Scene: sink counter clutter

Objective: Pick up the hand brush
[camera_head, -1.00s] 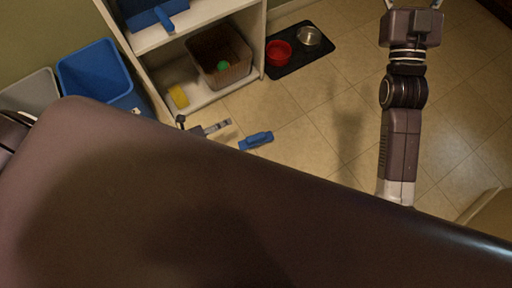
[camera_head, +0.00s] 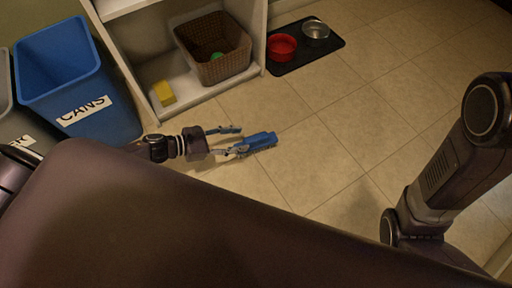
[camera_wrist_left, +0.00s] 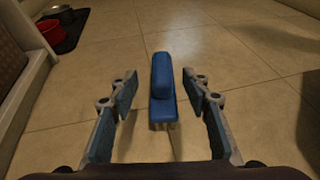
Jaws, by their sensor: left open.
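The blue hand brush (camera_head: 262,141) lies on the tiled floor in front of the shelf. In the left wrist view the hand brush (camera_wrist_left: 162,90) is centred between the two fingers, with a gap on either side. My left gripper (camera_head: 240,140) is low over the floor beside the brush, its fingers pointing right toward it. In the left wrist view my left gripper (camera_wrist_left: 160,76) is open and empty, its fingers spread around the near part of the brush. My right gripper is out of the picture; only its arm shows at the right.
A white shelf (camera_head: 205,91) holds a wicker basket (camera_head: 222,70) and a yellow sponge (camera_head: 163,93). A blue CANS bin (camera_head: 75,85) stands left. A black mat (camera_head: 300,58) carries a red bowl (camera_head: 282,46) and a metal bowl (camera_head: 316,31). Floor right of the brush is clear.

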